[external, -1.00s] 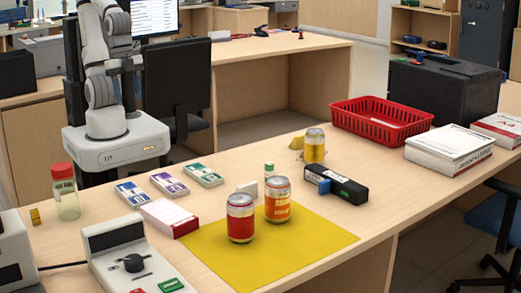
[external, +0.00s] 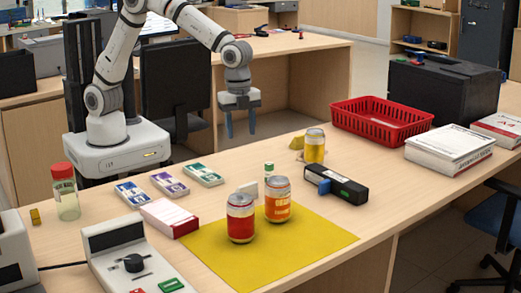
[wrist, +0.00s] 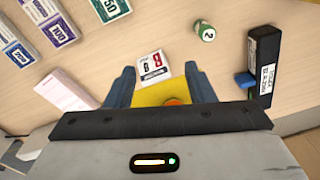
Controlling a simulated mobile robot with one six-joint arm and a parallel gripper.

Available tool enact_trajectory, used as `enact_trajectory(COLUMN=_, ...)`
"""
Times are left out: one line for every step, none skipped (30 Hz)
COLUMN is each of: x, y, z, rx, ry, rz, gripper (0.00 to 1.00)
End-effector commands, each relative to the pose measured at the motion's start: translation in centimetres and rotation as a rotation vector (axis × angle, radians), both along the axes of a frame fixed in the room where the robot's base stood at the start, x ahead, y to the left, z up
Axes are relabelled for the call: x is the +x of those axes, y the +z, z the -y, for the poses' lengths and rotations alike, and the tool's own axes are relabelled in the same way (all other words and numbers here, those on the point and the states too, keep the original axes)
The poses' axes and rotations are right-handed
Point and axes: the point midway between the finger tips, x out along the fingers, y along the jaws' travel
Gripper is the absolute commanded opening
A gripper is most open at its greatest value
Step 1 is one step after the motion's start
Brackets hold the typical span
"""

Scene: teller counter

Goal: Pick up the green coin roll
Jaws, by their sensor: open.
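The green coin roll (external: 269,171) is a small green-and-white cylinder on the counter. It stands behind the orange can (external: 277,202), which hides its lower part in the external view. The wrist view shows the roll (wrist: 204,31) from above, with a "2" on it, beyond my right finger and a little to its right. My gripper (external: 241,126) is open and empty. It points down, high above the back part of the counter and left of the roll. In the wrist view my gripper's (wrist: 159,70) fingers are wide apart.
A white block (wrist: 152,66) stands near the roll. A black device with a blue part (external: 345,187) lies to its right and a yellow can (external: 314,147) behind it. A red can (external: 241,220) is on the yellow mat (external: 310,246). Note bundles (external: 169,184) lie left.

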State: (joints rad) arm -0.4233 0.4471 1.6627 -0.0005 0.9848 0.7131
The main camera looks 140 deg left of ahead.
Motion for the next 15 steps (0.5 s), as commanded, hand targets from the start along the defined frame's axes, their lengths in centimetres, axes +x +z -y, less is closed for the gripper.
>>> enact_trajectory(x=0.8, y=-1.9, z=-2.1, rx=-0.004, ry=-0.009, rz=-0.013, gripper=0.49)
enact_trajectory(x=1.2, y=-2.8, z=-3.1, rx=-0.006, ry=-0.018, rz=-0.018, gripper=0.49)
enact_trajectory(x=1.6, y=-3.8, z=-4.4, rx=-0.008, ry=-0.031, rz=-0.023, gripper=0.49)
enact_trajectory(x=1.8, y=-4.5, z=-5.2, rx=-0.01, ry=-0.038, rz=-0.028, gripper=0.49)
enact_trajectory(x=2.0, y=-5.2, z=-6.0, rx=-0.012, ry=-0.046, rz=-0.032, gripper=0.49)
enact_trajectory(x=2.3, y=-5.9, z=-6.9, rx=-0.013, ry=-0.055, rz=-0.035, gripper=0.49)
enact_trajectory(x=2.4, y=-6.3, z=-7.4, rx=-0.014, ry=-0.06, rz=-0.037, gripper=0.49)
enact_trajectory(x=2.5, y=-6.8, z=-7.9, rx=-0.015, ry=-0.065, rz=-0.039, gripper=0.49)
enact_trajectory(x=2.6, y=-7.2, z=-8.3, rx=-0.016, ry=-0.071, rz=-0.042, gripper=0.49)
enact_trajectory(x=2.6, y=-7.4, z=-8.6, rx=-0.016, ry=-0.074, rz=-0.042, gripper=0.49)
enact_trajectory(x=2.7, y=-7.7, z=-8.8, rx=-0.018, ry=-0.076, rz=-0.043, gripper=0.49)
enact_trajectory(x=2.7, y=-8.0, z=-8.9, rx=-0.018, ry=-0.078, rz=-0.044, gripper=0.49)
enact_trajectory(x=2.7, y=-8.3, z=-9.0, rx=-0.018, ry=-0.079, rz=-0.044, gripper=0.49)
enact_trajectory(x=2.7, y=-8.5, z=-9.0, rx=-0.018, ry=-0.08, rz=-0.045, gripper=0.49)
enact_trajectory(x=2.7, y=-9.0, z=-9.0, rx=-0.019, ry=-0.08, rz=-0.046, gripper=0.49)
